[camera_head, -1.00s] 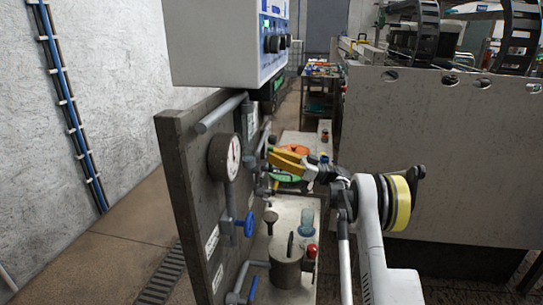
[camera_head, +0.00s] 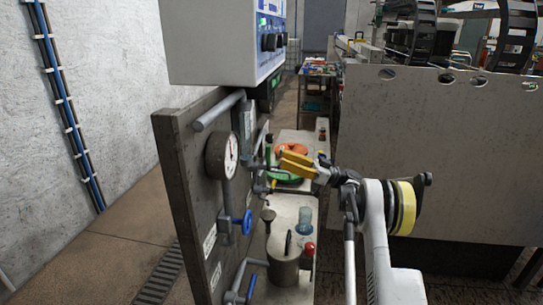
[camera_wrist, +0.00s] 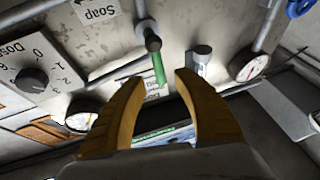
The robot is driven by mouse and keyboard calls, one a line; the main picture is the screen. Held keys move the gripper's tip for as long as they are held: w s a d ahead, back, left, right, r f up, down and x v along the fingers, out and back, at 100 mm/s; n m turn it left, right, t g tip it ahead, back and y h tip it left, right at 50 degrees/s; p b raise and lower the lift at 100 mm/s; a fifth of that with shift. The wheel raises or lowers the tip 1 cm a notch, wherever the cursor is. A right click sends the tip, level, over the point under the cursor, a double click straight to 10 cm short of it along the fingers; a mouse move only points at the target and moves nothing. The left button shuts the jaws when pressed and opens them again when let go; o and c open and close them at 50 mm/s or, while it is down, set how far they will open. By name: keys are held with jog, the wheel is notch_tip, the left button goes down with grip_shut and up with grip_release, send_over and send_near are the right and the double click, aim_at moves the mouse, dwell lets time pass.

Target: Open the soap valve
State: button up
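A white "Soap" label (camera_wrist: 98,12) with an arrow shows upside down on the panel in the wrist view. Beside it, a grey pipe carries a valve with a dark round end (camera_wrist: 153,43) and a thin green handle (camera_wrist: 159,69). My gripper (camera_wrist: 160,79) is open and empty, its two yellow fingers pointing at the panel. The green handle appears between the fingertips in the picture; the depth between them is unclear. In the head view my gripper (camera_head: 296,163) is right of the panel (camera_head: 185,160), apart from it. An upright green piece (camera_head: 268,151) shows left of the fingers there, probably the handle.
A dosing knob (camera_wrist: 32,80) and a round gauge (camera_wrist: 250,67) are on the panel. Blue valve handles (camera_head: 248,222) sit lower on it. A control box (camera_head: 225,45) overhangs above. A bench with a metal pot (camera_head: 284,268) stands below my gripper. A large grey machine (camera_head: 440,150) is at right.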

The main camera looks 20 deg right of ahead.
jog(key=v, duration=0.6)
jog(key=shift+s+d+f, duration=0.1)
jog(key=shift+d+f, duration=0.05)
jog(key=shift+d, duration=0.05)
jog(key=b+v, duration=0.3)
jog(key=v, duration=0.6)
jog(key=shift+b, duration=0.4)
